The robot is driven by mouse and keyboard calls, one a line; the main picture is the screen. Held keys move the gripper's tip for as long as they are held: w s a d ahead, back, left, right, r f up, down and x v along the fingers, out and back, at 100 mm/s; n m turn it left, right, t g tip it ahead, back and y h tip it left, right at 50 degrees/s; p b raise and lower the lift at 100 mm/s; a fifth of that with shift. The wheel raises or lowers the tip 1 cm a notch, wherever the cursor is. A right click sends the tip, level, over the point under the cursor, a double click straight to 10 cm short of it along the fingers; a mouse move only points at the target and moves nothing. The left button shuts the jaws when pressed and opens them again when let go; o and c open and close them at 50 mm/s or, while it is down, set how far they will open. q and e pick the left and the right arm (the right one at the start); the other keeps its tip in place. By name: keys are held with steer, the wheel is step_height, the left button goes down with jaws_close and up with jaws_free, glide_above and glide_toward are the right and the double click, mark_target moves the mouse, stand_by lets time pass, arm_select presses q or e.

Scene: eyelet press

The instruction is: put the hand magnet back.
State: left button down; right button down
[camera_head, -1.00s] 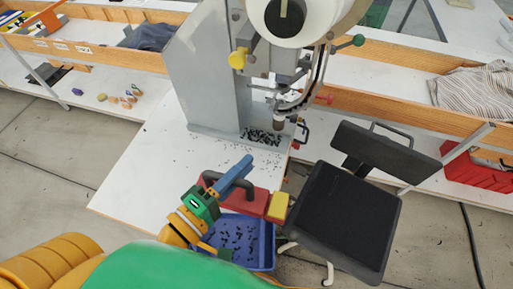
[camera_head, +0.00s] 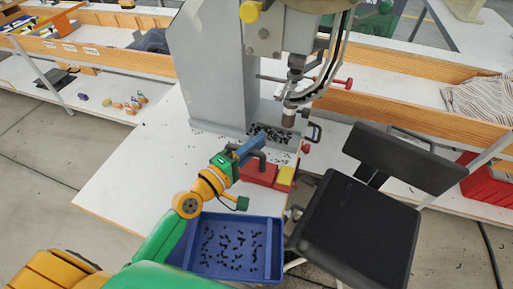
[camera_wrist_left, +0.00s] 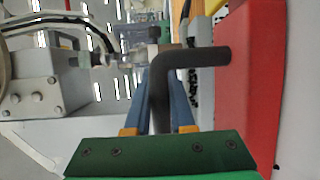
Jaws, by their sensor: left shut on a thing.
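The hand magnet (camera_head: 258,173) is a red block with a yellow end and a black bar handle. In the head view it is at the white table, between the blue tray and the press base; I cannot tell whether it touches the tabletop. My left gripper (camera_head: 245,150) has its blue fingers shut on the black handle. In the left wrist view the handle (camera_wrist_left: 163,95) passes between the fingers and joins the red body (camera_wrist_left: 250,80) at the right. The fingers hide part of the handle. My right gripper is not in view.
The blue tray (camera_head: 275,278) holds many small black pieces. The grey press (camera_head: 215,75) stands behind the magnet, with black pieces scattered on and around its base. A black chair (camera_head: 360,220) is close on the right. The white table (camera_head: 130,185) is clear on the left.

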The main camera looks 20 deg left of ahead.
arm_select(q)
steer(key=shift+w+r, duration=0.1)
steer(key=c, duration=0.8)
jaws_free()
steer(key=shift+o, duration=0.2)
steer(key=shift+s, duration=0.2)
steer(key=b+v, duration=0.5)
steer(key=v, duration=0.6)
steer(key=shift+f, duration=0.3)
steer(key=shift+s+a+r, duration=0.1)
steer(key=shift+s+a, duration=0.05)
steer(key=shift+s, duration=0.1)
steer(key=shift+s+r, duration=0.15)
steer(key=shift+r, duration=0.1)
